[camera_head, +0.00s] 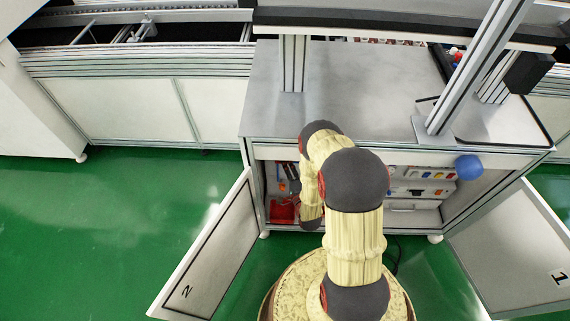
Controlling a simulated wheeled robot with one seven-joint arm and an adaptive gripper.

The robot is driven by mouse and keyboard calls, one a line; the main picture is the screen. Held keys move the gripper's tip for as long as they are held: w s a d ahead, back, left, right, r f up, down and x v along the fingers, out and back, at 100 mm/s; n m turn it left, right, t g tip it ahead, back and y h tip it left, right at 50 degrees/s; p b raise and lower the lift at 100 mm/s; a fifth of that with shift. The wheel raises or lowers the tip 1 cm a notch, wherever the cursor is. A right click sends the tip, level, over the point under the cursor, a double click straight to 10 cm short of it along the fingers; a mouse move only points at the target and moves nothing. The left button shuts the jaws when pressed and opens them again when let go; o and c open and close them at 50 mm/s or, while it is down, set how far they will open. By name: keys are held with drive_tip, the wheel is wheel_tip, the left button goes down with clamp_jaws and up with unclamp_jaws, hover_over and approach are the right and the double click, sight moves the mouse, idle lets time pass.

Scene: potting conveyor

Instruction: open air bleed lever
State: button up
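I cannot make out the air bleed lever for certain. The open cabinet (259,205) under the grey workbench holds small fittings. On its left are a red part (283,211) and a small orange part (282,187). On its right are rows of small coloured components (425,174). My arm reaches forward into the cabinet opening and covers its middle. My gripper is not visible; the arm's own links hide where it would be.
Two cabinet doors stand open, the left door (210,250) marked 2 and the right door (515,255) marked 1. A blue ball (468,167) shows at the cabinet's upper right. The workbench top (350,88) is mostly clear. Green floor (110,215) is free at left.

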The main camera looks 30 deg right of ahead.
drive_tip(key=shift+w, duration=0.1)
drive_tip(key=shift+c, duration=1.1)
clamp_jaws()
